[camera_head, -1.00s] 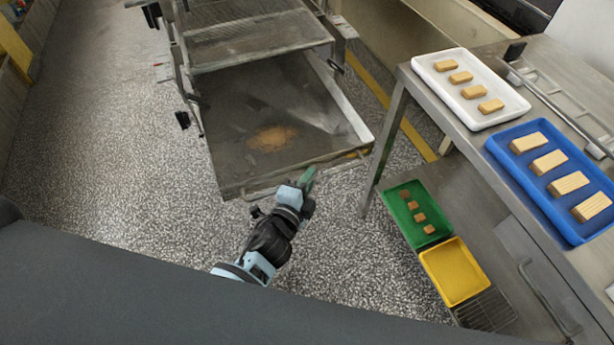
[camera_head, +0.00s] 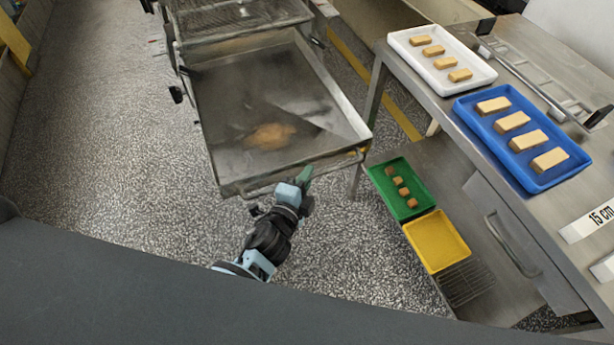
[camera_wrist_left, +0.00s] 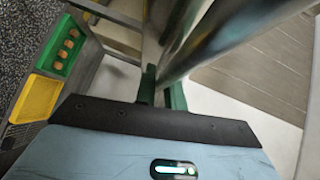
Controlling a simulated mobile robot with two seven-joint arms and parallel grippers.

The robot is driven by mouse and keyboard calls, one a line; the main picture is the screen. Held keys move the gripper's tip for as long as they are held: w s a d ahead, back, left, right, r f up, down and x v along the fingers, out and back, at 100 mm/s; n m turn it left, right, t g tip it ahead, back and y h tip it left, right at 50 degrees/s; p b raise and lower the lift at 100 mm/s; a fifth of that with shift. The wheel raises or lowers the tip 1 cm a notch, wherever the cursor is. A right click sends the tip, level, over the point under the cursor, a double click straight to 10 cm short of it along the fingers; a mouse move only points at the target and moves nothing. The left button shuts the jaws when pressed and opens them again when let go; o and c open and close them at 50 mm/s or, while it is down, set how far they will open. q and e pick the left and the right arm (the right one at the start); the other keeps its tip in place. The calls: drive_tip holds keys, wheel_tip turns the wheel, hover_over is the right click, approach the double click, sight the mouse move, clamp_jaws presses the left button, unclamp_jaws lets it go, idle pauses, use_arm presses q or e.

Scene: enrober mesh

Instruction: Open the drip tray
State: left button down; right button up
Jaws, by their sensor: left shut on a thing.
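The drip tray (camera_head: 225,105) is a wide, shallow metal pan with an orange-brown stain (camera_head: 270,137), extending well out from under the wire mesh of the machine. A bar handle (camera_head: 262,190) runs along its front edge. My left gripper (camera_head: 304,177) is at the right part of that front edge, shut on the handle. In the left wrist view, the green fingers (camera_wrist_left: 162,90) meet the shiny metal bar (camera_wrist_left: 215,42); the exact contact is partly hidden. My right gripper is not in view.
A steel table (camera_head: 440,105) at right carries a white tray (camera_head: 398,39) and a blue tray (camera_head: 480,128) of bars. A green tray (camera_head: 388,188), a yellow tray (camera_head: 437,240) and a wire rack (camera_head: 466,282) lie on its lower shelf. The speckled floor at left is clear.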

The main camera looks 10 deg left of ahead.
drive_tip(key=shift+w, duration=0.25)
use_arm(q)
drive_tip(key=c, duration=1.5)
unclamp_jaws()
drive_tip(key=shift+s, duration=0.1)
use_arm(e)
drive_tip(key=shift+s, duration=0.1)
use_arm(q)
drive_tip(key=v, duration=0.7)
drive_tip(key=shift+s, duration=0.3)
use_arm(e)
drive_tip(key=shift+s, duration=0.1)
use_arm(q)
drive_tip(key=shift+a, duration=0.1)
